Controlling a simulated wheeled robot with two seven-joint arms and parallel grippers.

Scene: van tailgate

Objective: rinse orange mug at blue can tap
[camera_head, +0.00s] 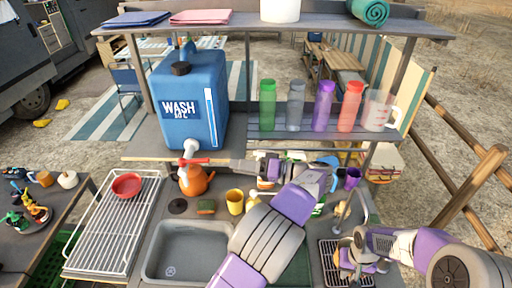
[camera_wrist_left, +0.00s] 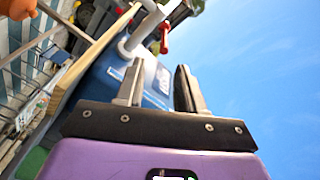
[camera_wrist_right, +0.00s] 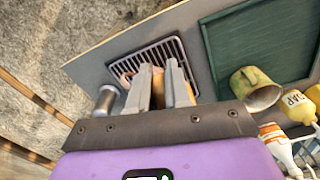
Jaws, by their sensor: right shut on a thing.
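The blue water can (camera_head: 190,95) stands on the shelf, its white tap (camera_head: 190,147) facing forward with a red lever (camera_head: 195,161) on it. My left gripper (camera_head: 222,163) is beside the tap, at the right of the lever. In the left wrist view its fingers (camera_wrist_left: 158,85) are apart with nothing between them, and the red lever (camera_wrist_left: 164,38) shows beyond the tips. My right gripper (camera_wrist_right: 162,80) is shut on the orange mug (camera_wrist_right: 159,90), low over the drain grate at the right. The fingers hide much of the mug, and its contact with the grate cannot be told.
The sink (camera_head: 187,250) lies in front of the can. An orange kettle (camera_head: 195,180), a yellow cup (camera_head: 235,202) and a sponge (camera_head: 206,207) stand behind it. A wire rack (camera_head: 115,225) with a red bowl (camera_head: 127,185) is at left. Bottles (camera_head: 268,105) line the shelf.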

